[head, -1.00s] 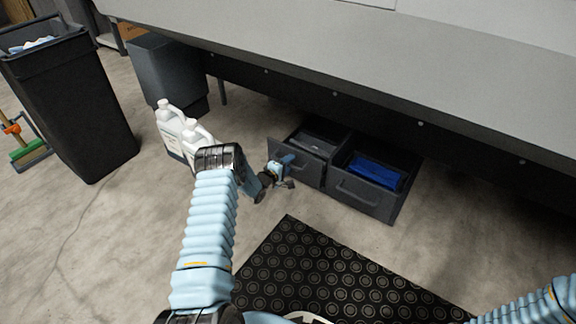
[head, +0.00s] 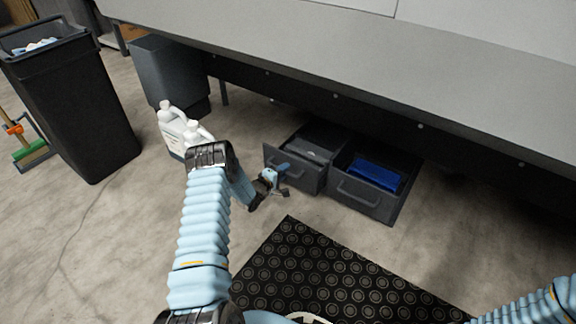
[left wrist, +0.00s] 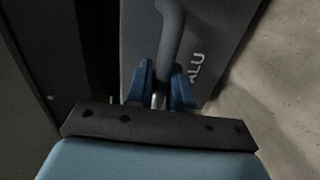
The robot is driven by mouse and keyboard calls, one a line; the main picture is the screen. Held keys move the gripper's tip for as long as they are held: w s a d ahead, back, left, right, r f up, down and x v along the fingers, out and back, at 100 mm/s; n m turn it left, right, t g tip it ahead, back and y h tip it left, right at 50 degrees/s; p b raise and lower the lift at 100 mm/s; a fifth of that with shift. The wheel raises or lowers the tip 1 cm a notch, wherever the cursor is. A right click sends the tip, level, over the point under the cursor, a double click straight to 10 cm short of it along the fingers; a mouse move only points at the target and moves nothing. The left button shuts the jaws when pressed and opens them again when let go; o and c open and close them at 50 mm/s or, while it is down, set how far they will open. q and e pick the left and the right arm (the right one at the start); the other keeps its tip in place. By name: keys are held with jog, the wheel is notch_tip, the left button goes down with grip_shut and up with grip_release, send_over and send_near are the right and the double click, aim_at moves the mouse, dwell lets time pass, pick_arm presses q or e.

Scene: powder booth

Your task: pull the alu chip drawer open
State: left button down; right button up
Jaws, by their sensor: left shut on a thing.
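The alu chip drawer (head: 308,176) is the left of two dark grey drawers under the bench, and it stands partly out. Its front carries the letters "ALU" in the left wrist view (left wrist: 197,66). My left gripper (head: 281,174) is at this drawer's front. In the left wrist view its blue fingers (left wrist: 160,90) are closed around the dark bar handle (left wrist: 171,35). Part of the handle is hidden between the fingers. Only a light blue section of my right arm shows at the lower right of the head view; its gripper is out of frame.
The right drawer (head: 361,197) stands open with a blue thing (head: 376,174) inside. White jugs (head: 172,125) stand left of my left arm, near a black bin (head: 72,105). A black mat (head: 310,270) lies on the open floor in front.

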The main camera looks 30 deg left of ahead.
pick_arm(q)
jog(key=f+p+v, duration=0.2)
jog(key=f+v, duration=0.1)
jog(key=v, duration=1.2)
jog(key=s+f+p+v, duration=0.1)
jog(key=f+v, duration=0.2)
jog(key=v, duration=1.2)
jog(key=shift+s+a+p, duration=0.25)
jog(key=shift+p, duration=0.15)
jog(key=shift+f, duration=0.1)
jog(key=c, duration=1.1)
grip_release()
jog(key=shift+c, duration=0.2)
jog(key=p+v, duration=0.1)
jog(key=v, duration=1.2)
jog(key=shift+s+a+p, duration=0.15)
jog(key=shift+s+p, duration=0.15)
jog(key=shift+s, duration=0.05)
jog(key=shift+s, duration=0.1)
